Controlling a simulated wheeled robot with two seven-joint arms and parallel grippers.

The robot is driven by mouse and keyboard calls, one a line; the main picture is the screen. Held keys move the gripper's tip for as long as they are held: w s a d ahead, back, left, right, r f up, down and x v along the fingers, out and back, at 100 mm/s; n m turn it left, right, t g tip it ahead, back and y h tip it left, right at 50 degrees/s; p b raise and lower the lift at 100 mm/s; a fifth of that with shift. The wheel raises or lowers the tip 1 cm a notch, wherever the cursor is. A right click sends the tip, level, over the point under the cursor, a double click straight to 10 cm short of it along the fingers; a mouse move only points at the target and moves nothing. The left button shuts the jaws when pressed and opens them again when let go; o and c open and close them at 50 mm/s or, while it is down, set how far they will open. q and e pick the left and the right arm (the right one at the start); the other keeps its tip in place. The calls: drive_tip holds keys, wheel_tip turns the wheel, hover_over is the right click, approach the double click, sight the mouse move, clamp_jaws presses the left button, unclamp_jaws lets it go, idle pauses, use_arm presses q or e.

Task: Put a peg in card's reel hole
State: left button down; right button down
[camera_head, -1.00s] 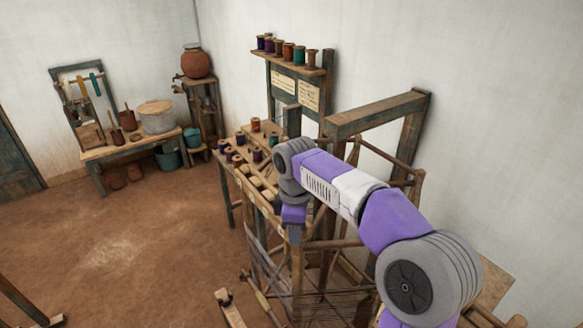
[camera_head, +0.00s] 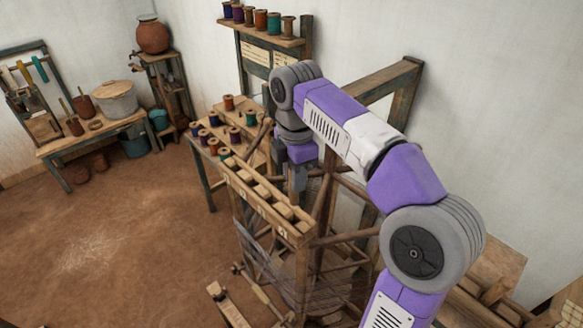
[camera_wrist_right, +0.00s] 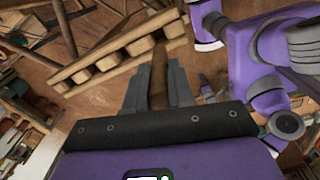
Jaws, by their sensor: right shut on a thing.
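My right gripper (camera_head: 296,182) hangs fingers down just beyond the right end of a slotted wooden rail (camera_head: 232,178) on the frame. In the right wrist view its fingers (camera_wrist_right: 158,82) are shut on a brown wooden peg (camera_wrist_right: 158,68), which sticks out past the fingertips. There the rail (camera_wrist_right: 92,72) with its several blocks lies past the peg; I cannot tell whether they touch. In the head view the peg is hard to make out. I cannot pick out the card's reel hole. My left gripper is not clearly shown.
A wooden table (camera_head: 205,178) with several thread spools stands beyond the rail. A spool shelf (camera_head: 268,40) is on the wall behind. An upright wooden frame (camera_head: 407,95) stands close behind my arm. Open floor (camera_head: 110,235) lies to the left.

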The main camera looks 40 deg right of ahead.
sight(294, 203)
drive_tip(key=shift+w+f, duration=0.2)
drive_tip(key=shift+f, duration=0.5)
wheel_tip(294, 203, down, 2)
drive_tip(key=shift+s+b, duration=0.1)
drive_tip(key=shift+b, duration=0.75)
drive_tip(key=shift+f+b, duration=2.05)
drive_tip(key=shift+f, duration=0.85)
drive_tip(key=shift+c, duration=2.4)
unclamp_jaws()
drive_tip(key=shift+r, duration=0.1)
